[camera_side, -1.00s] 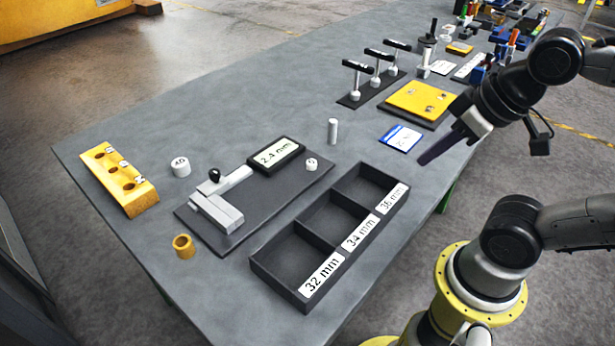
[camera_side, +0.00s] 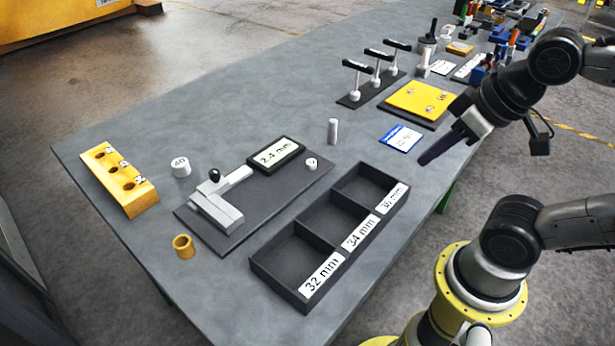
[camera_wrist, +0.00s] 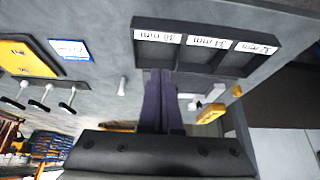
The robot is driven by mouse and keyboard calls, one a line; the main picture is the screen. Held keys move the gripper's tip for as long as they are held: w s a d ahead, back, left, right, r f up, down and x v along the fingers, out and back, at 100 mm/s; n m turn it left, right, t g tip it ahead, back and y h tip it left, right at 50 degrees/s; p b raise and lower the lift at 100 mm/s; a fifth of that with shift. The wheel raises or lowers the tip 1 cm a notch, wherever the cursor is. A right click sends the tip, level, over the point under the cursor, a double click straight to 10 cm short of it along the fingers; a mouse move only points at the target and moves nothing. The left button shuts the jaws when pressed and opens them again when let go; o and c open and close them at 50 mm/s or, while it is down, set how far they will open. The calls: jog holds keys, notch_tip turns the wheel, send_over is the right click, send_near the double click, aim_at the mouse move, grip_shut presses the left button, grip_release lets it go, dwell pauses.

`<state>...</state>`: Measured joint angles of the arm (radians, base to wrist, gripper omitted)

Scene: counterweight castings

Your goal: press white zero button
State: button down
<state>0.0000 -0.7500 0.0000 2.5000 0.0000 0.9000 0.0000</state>
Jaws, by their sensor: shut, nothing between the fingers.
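The white zero button (camera_side: 311,164) is a small round knob on the dark measuring plate (camera_side: 262,188), just right of the display (camera_side: 276,152) reading 2.4 mm. A light grey sliding gauge (camera_side: 222,200) with a black knob lies on the same plate. My gripper (camera_side: 424,160) is shut and empty, above the table's right side near the blue-and-white card, well to the right of the button. In the wrist view its purple fingers (camera_wrist: 159,100) lie together and the button cannot be made out.
A black three-compartment tray (camera_side: 329,233), marked 32, 34 and 36 mm, lies between gripper and plate. A grey upright pin (camera_side: 333,131), white cylinder marked 40 (camera_side: 181,166), yellow ring (camera_side: 184,246) and yellow holed block (camera_side: 120,181) stand nearby. Black-handled levers (camera_side: 375,75) stand behind.

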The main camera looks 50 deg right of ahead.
dwell(0.4)
jog(key=w+d+r+n+t+h, duration=0.1)
jog(key=w+d+r+n+t, duration=0.1)
jog(key=w+r+t, duration=0.45)
jog(key=w+d+r+n+t+h, duration=0.1)
jog(key=w+d+r+n+h, duration=0.15)
jog(key=w, duration=0.65)
jog(key=n+g+y, duration=0.4)
jog(key=n+y, duration=0.2)
jog(key=n, duration=0.1)
send_over(311, 165)
jog(key=d, duration=0.1)
notch_tip(311, 165, down, 12)
jog(key=shift+s+d+f+h, duration=0.1)
jog(key=shift+s+d+h, duration=0.05)
jog(key=shift+s+h, duration=0.1)
jog(key=shift+f, duration=0.15)
jog(key=shift+f, duration=4.2)
